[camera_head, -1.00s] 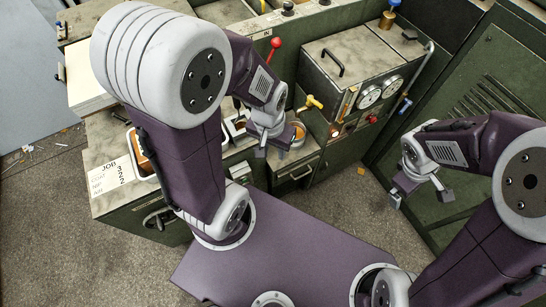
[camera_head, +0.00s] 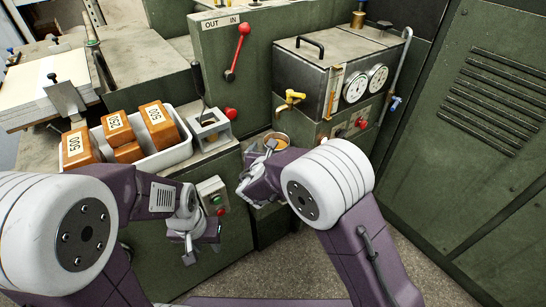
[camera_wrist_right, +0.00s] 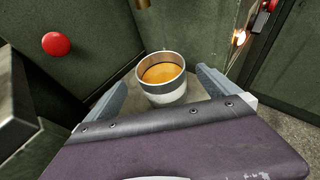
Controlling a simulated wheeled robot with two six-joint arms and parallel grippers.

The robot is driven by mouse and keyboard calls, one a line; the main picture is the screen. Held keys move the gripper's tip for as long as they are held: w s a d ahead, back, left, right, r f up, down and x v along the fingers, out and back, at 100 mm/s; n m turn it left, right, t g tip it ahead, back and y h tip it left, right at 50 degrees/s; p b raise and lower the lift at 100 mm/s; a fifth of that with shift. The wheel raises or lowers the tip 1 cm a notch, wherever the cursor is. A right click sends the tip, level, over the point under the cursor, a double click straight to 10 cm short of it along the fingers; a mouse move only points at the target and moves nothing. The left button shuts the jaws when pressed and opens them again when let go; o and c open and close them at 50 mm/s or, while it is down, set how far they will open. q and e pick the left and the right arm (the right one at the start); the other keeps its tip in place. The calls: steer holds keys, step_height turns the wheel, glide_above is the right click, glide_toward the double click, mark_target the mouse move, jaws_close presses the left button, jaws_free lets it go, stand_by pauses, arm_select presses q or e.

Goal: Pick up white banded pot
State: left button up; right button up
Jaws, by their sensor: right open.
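The white banded pot (camera_wrist_right: 165,97) stands upright with amber contents, a metal rim and a white band. In the head view the pot (camera_head: 277,142) shows only its upper part, behind my right gripper (camera_head: 258,165). In the right wrist view my right gripper (camera_wrist_right: 161,78) is open, with one finger on each side of the pot. I cannot tell whether either finger touches it. My left gripper (camera_head: 202,250) is open and empty, low in front of the green cabinet, left of the right gripper.
A white tray (camera_head: 172,157) with several orange blocks (camera_head: 77,147) is at the left. A grey bracket (camera_head: 210,131) and a red knob (camera_head: 230,113) are near the pot. A gauge box (camera_head: 305,79) with a yellow tap (camera_head: 292,97) stands behind it. A green cabinet (camera_head: 475,110) is at right.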

mark_target(278, 139)
steer(key=shift+w+d+f, duration=0.1)
steer(key=shift+w+f, duration=0.15)
steer(key=shift+w, duration=0.25)
steer(key=b+x, duration=0.1)
steer(key=x, duration=0.4)
steer(key=shift+w+f+b, duration=0.15)
steer(key=shift+w+b, duration=0.05)
steer(key=shift+b, duration=0.1)
steer(key=c, duration=2)
